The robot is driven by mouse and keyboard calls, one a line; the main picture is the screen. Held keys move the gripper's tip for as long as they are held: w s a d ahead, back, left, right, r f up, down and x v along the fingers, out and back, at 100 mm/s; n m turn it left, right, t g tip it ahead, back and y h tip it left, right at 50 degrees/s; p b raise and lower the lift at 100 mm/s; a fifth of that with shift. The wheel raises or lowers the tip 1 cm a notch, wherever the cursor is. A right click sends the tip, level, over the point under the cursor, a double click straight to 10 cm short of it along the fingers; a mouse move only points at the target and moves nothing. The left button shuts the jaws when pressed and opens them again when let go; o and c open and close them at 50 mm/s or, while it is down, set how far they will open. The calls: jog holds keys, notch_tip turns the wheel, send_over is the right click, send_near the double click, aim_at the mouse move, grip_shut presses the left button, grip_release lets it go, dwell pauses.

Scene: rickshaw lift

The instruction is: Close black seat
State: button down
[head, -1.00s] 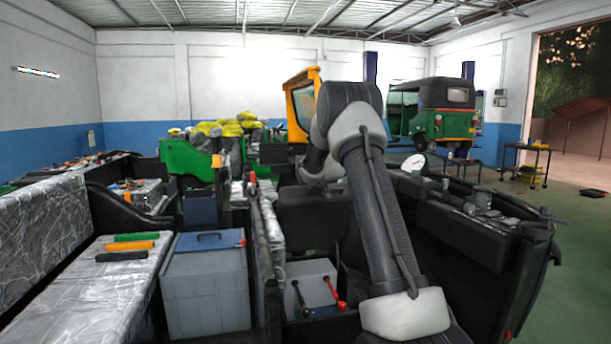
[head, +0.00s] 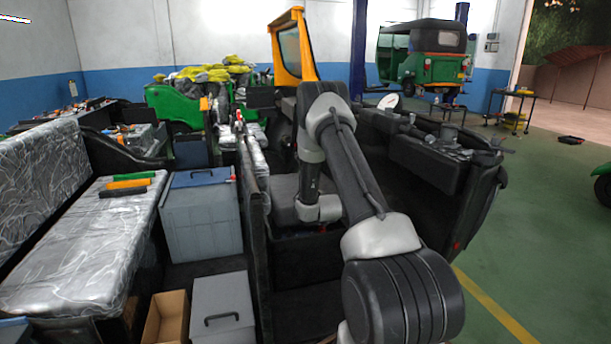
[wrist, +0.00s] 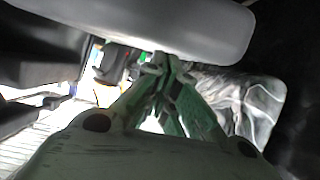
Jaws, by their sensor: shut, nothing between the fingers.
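The black seat (head: 284,198) shows in the head view as a dark grey pad inside the rickshaw, left of my arm. It looks roughly flat above the dark front panel; my arm covers its right part, so I cannot tell if it rests fully down. My gripper is hidden in the head view behind my wrist links, which stand over the seat. In the wrist view my gripper (wrist: 163,76) is shut and empty, its fingertips meeting just below a rounded grey pad edge (wrist: 190,30), probably the seat. Whether they touch is unclear.
A grey toolbox with a blue lid (head: 201,215) stands left of a dark divider (head: 252,225). A silver-covered bench (head: 85,240) lies further left. A grey box (head: 222,308) and an open carton (head: 166,318) are in front.

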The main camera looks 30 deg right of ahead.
jog(key=s+f, duration=0.3)
jog(key=f, duration=1.2)
jog(key=shift+a+f, duration=0.4)
jog(key=shift+a, duration=0.05)
